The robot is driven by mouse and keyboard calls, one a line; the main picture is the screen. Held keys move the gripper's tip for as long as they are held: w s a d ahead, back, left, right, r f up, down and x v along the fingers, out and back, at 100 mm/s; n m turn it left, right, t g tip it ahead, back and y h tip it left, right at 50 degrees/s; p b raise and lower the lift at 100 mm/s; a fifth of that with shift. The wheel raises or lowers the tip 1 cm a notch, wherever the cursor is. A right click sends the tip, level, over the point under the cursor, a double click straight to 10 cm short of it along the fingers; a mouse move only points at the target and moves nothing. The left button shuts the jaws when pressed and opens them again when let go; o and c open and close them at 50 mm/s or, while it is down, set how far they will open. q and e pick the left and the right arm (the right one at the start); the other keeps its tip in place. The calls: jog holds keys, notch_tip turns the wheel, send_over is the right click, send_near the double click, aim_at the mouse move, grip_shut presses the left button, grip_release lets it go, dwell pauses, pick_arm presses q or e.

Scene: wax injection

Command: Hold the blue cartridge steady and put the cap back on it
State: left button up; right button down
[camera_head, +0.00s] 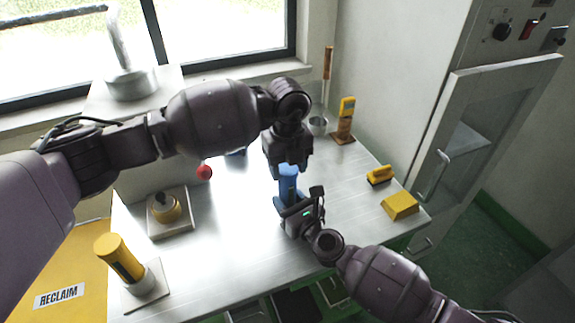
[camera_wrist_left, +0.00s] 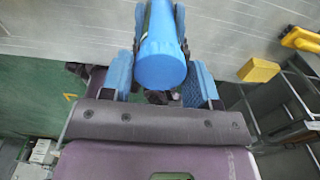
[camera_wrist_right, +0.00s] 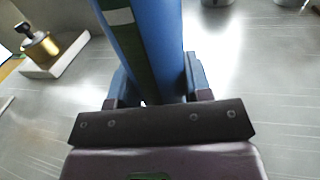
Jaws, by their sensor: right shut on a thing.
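The blue cartridge (camera_head: 288,185) stands roughly upright over the table. My right gripper (camera_head: 295,208) is shut on its body, which fills the right wrist view (camera_wrist_right: 145,45). My left gripper (camera_head: 289,168) is at the cartridge's upper end. In the left wrist view, a bright blue round end (camera_wrist_left: 160,63), apparently the cap, lies between its fingers, with the blue pads spread on either side. The frames do not show clearly whether those pads touch it. The joint between cap and cartridge is hidden, so I cannot tell how the cap is seated.
A yellow cartridge (camera_head: 120,257) stands in a holder at the front left, near a brass pot (camera_head: 165,207) on a plate. A yellow block (camera_head: 400,206) and yellow-handled brush (camera_head: 380,175) lie at the right. An open cabinet door (camera_head: 480,120) stands beyond. The table's front middle is clear.

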pick_arm(q)
jog(key=shift+c, duration=1)
jog(key=m, duration=1.2)
jog(key=shift+m, duration=0.3)
jog(key=m, duration=0.5)
jog(key=shift+m, duration=0.3)
jog(key=m, duration=0.6)
jog(key=o, duration=1)
jog(key=shift+r, duration=2.2)
